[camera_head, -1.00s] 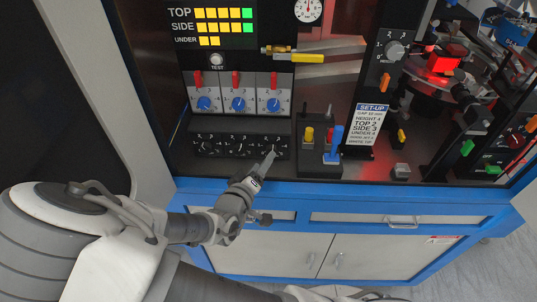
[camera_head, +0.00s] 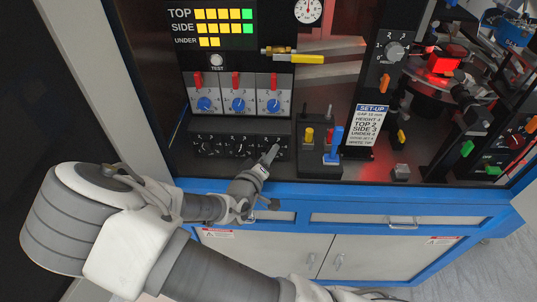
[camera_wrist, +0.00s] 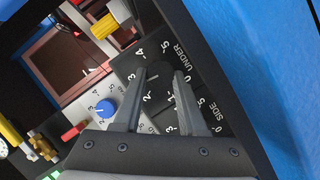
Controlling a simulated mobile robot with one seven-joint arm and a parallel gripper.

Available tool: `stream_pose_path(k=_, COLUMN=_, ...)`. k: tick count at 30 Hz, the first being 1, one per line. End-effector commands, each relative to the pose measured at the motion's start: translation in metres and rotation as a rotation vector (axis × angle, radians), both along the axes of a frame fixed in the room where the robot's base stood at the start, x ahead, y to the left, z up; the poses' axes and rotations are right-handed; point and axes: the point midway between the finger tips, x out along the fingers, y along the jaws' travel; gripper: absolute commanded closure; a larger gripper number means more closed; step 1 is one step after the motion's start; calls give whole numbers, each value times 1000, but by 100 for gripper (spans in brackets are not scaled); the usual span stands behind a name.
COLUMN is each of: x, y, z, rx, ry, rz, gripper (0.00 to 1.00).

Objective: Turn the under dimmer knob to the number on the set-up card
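The under dimmer knob (camera_wrist: 158,76) is a small black knob on a black dial with white numbers, labelled UNDER in the wrist view. My gripper (camera_wrist: 161,73) has its two grey fingers apart, one on each side of the knob; I cannot tell whether they touch it. In the head view my gripper (camera_head: 273,151) reaches the right end of the black dimmer row (camera_head: 240,139) and hides much of that knob. The pointer's exact number is not clear. The set-up card (camera_head: 370,124) reads UNDER 4. The display's UNDER row (camera_head: 209,42) shows two yellow bars.
Blue knobs (camera_head: 238,104) with red switches stand above the dimmer row. A block with yellow and blue levers (camera_head: 333,146) stands close to the right. The blue bench edge (camera_head: 320,191) lies below. A SIDE dial (camera_wrist: 197,116) adjoins the under dial.

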Motion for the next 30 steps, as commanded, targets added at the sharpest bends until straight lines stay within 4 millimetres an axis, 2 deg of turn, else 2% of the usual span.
stream_pose_path(k=1, x=0, y=0, z=0, rx=0, ry=0, rz=0, gripper=88)
stream_pose_path(k=3, x=0, y=0, z=0, rx=0, ry=0, rz=0, gripper=100)
stream_pose_path(k=17, x=0, y=-1, z=0, rx=76, ry=-3, rz=-2, gripper=100)
stream_pose_path(k=30, x=0, y=-5, z=0, rx=438, ry=-17, rz=-4, gripper=100)
